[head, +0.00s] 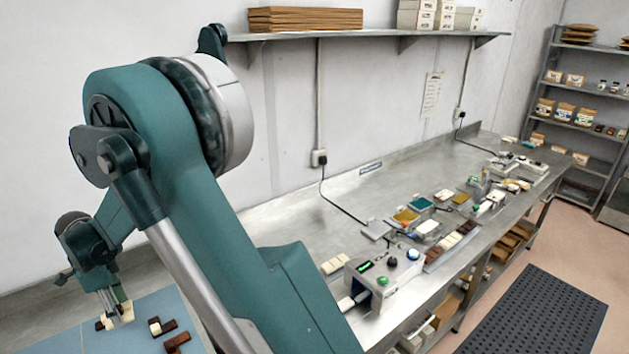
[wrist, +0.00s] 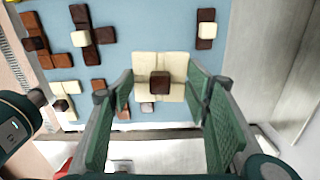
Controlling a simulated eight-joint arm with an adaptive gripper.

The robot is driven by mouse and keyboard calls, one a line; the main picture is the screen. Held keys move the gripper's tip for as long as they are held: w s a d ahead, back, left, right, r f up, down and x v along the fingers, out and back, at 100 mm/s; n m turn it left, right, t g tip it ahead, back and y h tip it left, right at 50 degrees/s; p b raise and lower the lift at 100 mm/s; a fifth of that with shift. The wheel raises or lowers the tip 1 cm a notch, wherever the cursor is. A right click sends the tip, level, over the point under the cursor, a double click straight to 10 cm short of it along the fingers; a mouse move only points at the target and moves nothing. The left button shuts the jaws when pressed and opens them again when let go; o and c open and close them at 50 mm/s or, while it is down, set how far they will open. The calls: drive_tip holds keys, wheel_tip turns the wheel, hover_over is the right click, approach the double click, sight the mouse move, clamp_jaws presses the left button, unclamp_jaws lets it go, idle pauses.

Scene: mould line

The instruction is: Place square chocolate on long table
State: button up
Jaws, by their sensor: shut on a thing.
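The square chocolate (wrist: 146,63) is cream, with grooves and a dark brown cube on its middle. In the wrist view it sits between the green pads of my gripper (wrist: 160,92), which is shut on it. In the head view my gripper (head: 114,313) points down over the blue surface at the lower left, with the cream piece (head: 127,311) partly hidden by the fingers. I cannot tell whether the chocolate is lifted or still touching the surface. The long table (head: 285,225) is a steel bench running along the wall toward the back right.
Several brown chocolates with small cubes lie on the blue surface (wrist: 130,20). On the bench stand a button box (head: 384,272), a cream bar (head: 335,264), and several trays and moulds. Bare steel is open along the wall side. A shelf (head: 380,38) hangs above.

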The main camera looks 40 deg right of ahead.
drive_tip(key=s+d+m, duration=0.2)
drive_tip(key=d+m, duration=0.2)
drive_tip(key=d, duration=2.3)
drive_tip(key=s+d+m, duration=0.1)
drive_tip(key=d+m, duration=0.3)
drive_tip(key=d, duration=2.2)
drive_tip(key=shift+s+d+r+p, duration=0.15)
drive_tip(key=shift+s+d+p, duration=0.2)
drive_tip(key=shift+d, duration=0.05)
drive_tip(key=shift+f, duration=3.15)
drive_tip(key=shift+f, duration=0.1)
drive_tip(key=shift+f, duration=1.8)
drive_tip(key=shift+f, duration=0.2)
